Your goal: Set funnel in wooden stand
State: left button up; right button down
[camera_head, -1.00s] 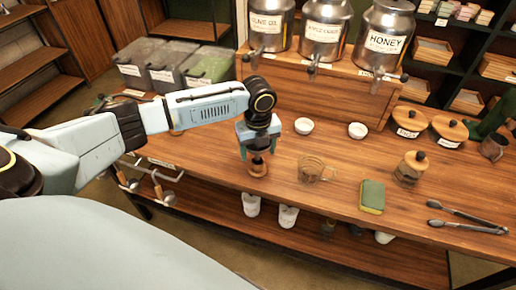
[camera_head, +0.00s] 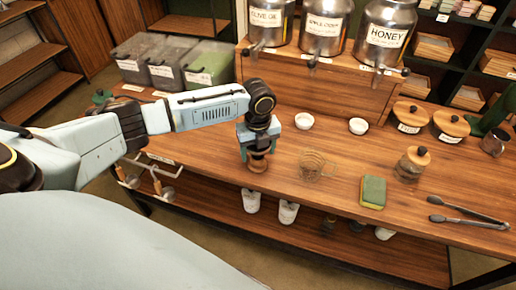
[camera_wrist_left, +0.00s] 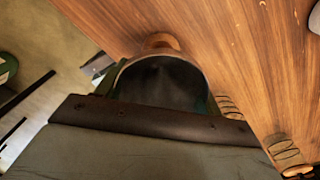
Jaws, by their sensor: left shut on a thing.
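My left gripper (camera_head: 258,148) is over the front of the wooden table (camera_head: 215,160), fingers pointing down. In the left wrist view it is shut on a dark, round-rimmed funnel (camera_wrist_left: 165,83), whose wide mouth faces the camera. The wooden stand (camera_head: 257,166) shows as a round brown piece directly under the gripper, and its edge shows just beyond the funnel rim in the left wrist view (camera_wrist_left: 160,40). The funnel's spout is hidden, so I cannot tell whether it is seated in the stand. My right gripper is not in view.
A glass cup (camera_head: 313,166), a sponge (camera_head: 373,191), a jar with a wooden lid (camera_head: 411,165) and tongs (camera_head: 467,217) lie to the right. Two white bowls (camera_head: 304,121) (camera_head: 358,126) stand behind. Metal dispensers (camera_head: 388,32) stand on a wooden riser (camera_head: 315,85).

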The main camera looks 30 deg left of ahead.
pick_arm(q)
jog(key=shift+f+b, duration=0.3)
jog(key=shift+f, duration=0.5)
jog(key=o, duration=1)
notch_tip(320, 180, up, 13)
jog(key=shift+r+p, duration=0.2)
jog(key=shift+p, duration=0.6)
